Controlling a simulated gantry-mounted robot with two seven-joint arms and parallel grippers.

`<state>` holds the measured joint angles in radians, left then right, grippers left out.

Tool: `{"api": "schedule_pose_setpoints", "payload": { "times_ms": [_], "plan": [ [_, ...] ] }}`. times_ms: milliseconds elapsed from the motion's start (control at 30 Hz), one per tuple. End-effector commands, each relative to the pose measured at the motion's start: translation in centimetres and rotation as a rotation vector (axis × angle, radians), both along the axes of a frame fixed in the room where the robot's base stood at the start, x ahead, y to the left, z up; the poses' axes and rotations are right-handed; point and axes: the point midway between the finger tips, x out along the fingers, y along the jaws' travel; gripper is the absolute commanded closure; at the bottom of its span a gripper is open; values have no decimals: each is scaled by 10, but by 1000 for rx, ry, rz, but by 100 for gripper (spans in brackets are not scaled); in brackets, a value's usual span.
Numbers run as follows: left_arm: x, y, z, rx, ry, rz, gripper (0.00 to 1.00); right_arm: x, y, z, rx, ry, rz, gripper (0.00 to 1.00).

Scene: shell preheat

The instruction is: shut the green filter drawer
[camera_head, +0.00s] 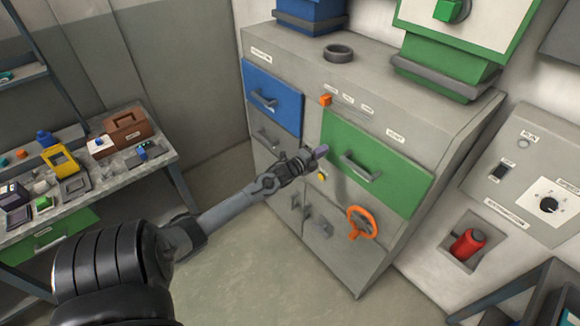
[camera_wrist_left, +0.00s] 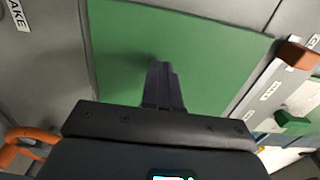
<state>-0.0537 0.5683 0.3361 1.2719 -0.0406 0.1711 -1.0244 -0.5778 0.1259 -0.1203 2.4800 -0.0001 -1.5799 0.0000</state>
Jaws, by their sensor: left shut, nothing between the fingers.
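The green filter drawer (camera_head: 395,185) is in the right half of the grey cabinet front, with a grey bar handle (camera_head: 360,170). Its front looks close to the cabinet face, but I cannot tell exactly how far it stands out. My left gripper (camera_head: 321,151) is shut and empty, in front of the drawer's left part, left of the handle. In the left wrist view the green front (camera_wrist_left: 210,60) fills the middle, with the shut fingers (camera_wrist_left: 164,75) pointing at it. Whether they touch it is unclear. The handle is not seen there. My right gripper is not in view.
A blue drawer (camera_head: 283,100) is left of the green one. An orange knob (camera_head: 325,99) is above, and an orange valve wheel (camera_head: 361,223) below. A cluttered workbench (camera_head: 165,158) stands at left. A red cylinder (camera_head: 467,244) sits in a wall recess at right.

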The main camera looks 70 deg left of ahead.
Motion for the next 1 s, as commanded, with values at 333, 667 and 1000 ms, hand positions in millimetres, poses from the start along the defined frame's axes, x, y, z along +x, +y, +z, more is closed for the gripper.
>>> {"api": "schedule_pose_setpoints", "payload": {
  "times_ms": [333, 667, 1000],
  "plan": [
    [-51, -23, 0, 1, -1, -11, 100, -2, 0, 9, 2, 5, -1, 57],
    [-92, -36, 1, 1, -4, -11, 100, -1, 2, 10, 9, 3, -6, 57],
    [-111, -49, -18, -25, 19, -10, 100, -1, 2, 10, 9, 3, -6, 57]
  ]
}}
